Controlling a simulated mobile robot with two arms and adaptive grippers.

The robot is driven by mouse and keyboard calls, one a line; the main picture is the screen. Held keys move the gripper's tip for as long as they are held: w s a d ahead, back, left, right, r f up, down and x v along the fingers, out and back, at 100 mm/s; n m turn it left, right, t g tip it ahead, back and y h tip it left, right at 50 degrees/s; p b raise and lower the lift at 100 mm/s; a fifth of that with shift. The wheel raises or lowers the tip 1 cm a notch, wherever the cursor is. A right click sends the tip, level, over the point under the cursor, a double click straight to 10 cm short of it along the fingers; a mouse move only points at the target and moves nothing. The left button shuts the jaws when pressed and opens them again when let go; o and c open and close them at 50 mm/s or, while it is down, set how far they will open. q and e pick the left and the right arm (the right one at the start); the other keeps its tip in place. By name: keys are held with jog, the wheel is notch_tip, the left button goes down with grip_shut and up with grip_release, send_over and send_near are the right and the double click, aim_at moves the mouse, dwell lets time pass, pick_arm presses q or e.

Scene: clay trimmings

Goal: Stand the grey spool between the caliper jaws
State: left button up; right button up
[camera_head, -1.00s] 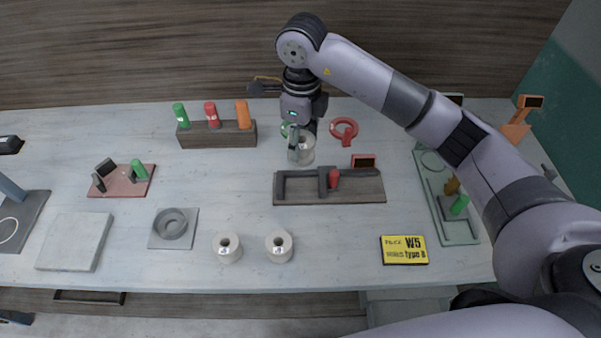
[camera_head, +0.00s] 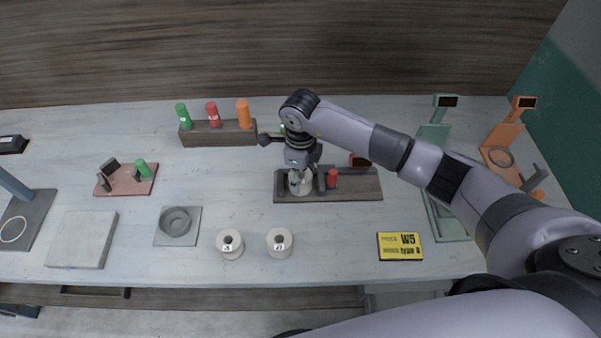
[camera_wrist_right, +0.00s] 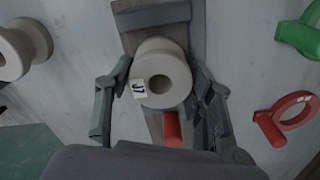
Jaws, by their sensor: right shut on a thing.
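My right gripper (camera_head: 300,172) is shut on the grey spool (camera_head: 302,187), fingers on opposite sides of it. In the right wrist view the spool (camera_wrist_right: 180,98) is seen from above, its hole facing the camera and a small white label on its rim. It is over the wooden base (camera_head: 358,190) of the caliper, between the dark fixed jaw (camera_head: 281,183) on the left and the sliding jaw (camera_head: 322,180) with a red knob (camera_head: 332,179). The spool looks upright; I cannot tell whether it rests on the base. My left gripper is not in view.
Two pale spools (camera_head: 230,243) (camera_head: 279,242) stand in front of the caliper. A yellow W5 card (camera_head: 400,246) lies right. A block (camera_head: 219,139) with coloured cylinders stands behind left. Green and orange gauges (camera_head: 503,160) are at right.

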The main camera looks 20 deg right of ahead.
jog(key=shift+f, duration=0.1)
jog(key=o, duration=1.4)
notch_tip(320, 180, up, 12)
jog(key=b, duration=0.2)
jog(key=shift+r+b, duration=0.2)
jog(key=shift+b, duration=0.2)
jog(key=shift+f, duration=0.1)
